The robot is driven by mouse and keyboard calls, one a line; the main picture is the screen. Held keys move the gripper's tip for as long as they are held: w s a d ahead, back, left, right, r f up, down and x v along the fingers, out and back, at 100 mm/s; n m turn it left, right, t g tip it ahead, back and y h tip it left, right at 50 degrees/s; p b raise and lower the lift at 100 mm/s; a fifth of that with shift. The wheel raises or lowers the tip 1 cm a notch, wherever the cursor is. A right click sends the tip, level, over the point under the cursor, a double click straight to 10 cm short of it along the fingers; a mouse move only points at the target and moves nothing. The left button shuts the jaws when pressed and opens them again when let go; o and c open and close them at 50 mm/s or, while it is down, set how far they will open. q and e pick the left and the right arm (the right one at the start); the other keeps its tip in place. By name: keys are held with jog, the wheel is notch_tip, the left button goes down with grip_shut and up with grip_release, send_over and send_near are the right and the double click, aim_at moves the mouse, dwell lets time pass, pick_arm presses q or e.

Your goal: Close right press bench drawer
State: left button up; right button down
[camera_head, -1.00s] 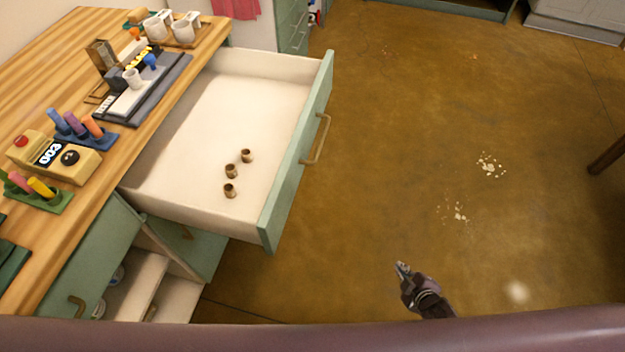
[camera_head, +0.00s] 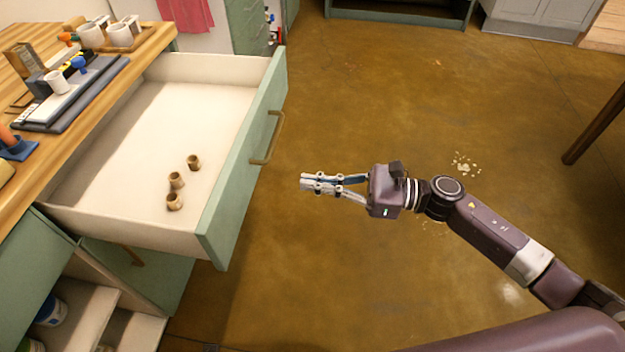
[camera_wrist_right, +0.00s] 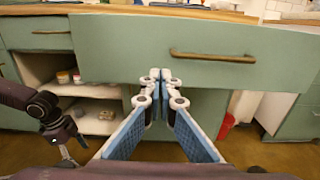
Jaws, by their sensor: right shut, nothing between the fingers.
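The press bench drawer (camera_head: 240,165) is pulled far out, with a green front, a white inside and a brass handle (camera_head: 268,138). Three small brown cups (camera_head: 176,180) stand inside it. My right gripper (camera_head: 306,183) is shut and empty, to the right of the drawer front and apart from it, pointing at it. In the right wrist view the shut fingertips (camera_wrist_right: 161,75) show in front of the green drawer front (camera_wrist_right: 120,50), below and left of the brass handle (camera_wrist_right: 212,55). My left gripper is not in the head view.
The wooden bench top (camera_head: 150,45) holds white mugs (camera_head: 92,35) and a grey tray of tools (camera_head: 70,95). Open shelves with jars (camera_head: 50,310) lie below the drawer. A dark table leg (camera_head: 595,125) stands at the far right.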

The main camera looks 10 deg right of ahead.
aim_at(248, 174)
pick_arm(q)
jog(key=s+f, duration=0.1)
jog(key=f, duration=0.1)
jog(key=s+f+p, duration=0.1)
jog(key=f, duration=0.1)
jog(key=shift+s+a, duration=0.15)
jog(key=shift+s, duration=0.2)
pick_arm(e)
jog(key=x, duration=1)
jog(key=shift+w+a, duration=0.2)
jog(key=shift+a, duration=0.15)
